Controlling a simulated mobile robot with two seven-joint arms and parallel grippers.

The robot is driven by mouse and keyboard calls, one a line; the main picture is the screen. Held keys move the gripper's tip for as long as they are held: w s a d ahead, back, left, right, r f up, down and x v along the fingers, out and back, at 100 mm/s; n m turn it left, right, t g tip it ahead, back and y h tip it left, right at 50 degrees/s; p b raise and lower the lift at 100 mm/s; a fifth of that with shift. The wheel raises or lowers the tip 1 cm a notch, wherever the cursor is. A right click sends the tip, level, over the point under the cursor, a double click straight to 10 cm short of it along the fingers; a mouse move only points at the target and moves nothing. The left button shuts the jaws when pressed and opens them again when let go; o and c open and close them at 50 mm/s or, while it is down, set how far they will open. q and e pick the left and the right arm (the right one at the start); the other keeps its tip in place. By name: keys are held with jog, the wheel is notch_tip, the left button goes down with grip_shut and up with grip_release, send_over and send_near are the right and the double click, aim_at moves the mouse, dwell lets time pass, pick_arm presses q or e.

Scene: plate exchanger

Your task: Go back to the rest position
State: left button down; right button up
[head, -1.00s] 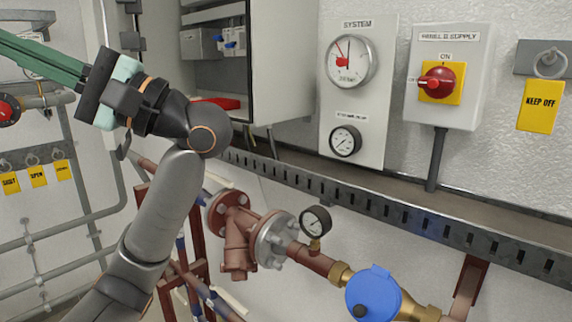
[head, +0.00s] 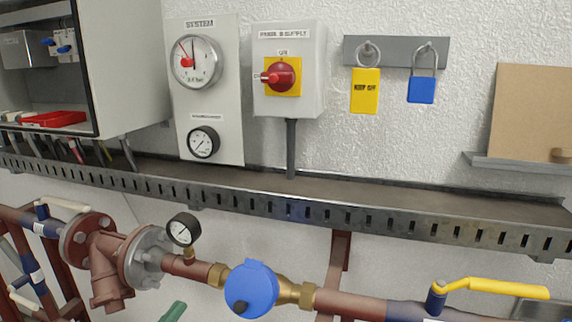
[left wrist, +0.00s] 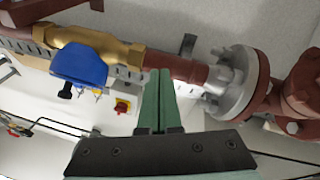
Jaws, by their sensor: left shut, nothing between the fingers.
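My left gripper shows in the head view only as a green fingertip (head: 174,312) at the bottom edge, below the pipe run. In the left wrist view its two green fingers (left wrist: 158,100) lie together, shut with nothing between them. There they point toward the red-brown pipe, between the blue-capped meter (left wrist: 80,65) and a grey flange (left wrist: 232,85). I cannot tell how far the tips are from the pipe. My right gripper is in neither view.
The pipe run holds a strainer (head: 108,262), a small gauge (head: 183,230), the blue meter (head: 250,288) and a yellow-handled valve (head: 490,288). A slotted metal tray (head: 330,211) runs along the wall above. An open cabinet (head: 125,70) stands at upper left.

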pick_arm(q)
jog(key=s+a+f+m+g+y, duration=0.2)
jog(key=s+f+g, duration=0.2)
jog(key=s+f, duration=0.45)
jog(key=s+a+f+m+g+y, duration=0.25)
jog(key=s+f, duration=0.25)
jog(key=f, duration=0.6)
jog(key=s+a+f+m+g+y, duration=0.15)
jog(key=s+f+g, duration=0.25)
jog(key=s+f, duration=0.45)
jog(key=w+d+n+p, duration=0.1)
jog(key=d+n, duration=0.4)
jog(key=d, duration=0.6)
jog(key=shift+w+r+t+p, duration=0.2)
jog(key=shift+r+t+p, duration=0.15)
jog(key=shift+p, duration=0.3)
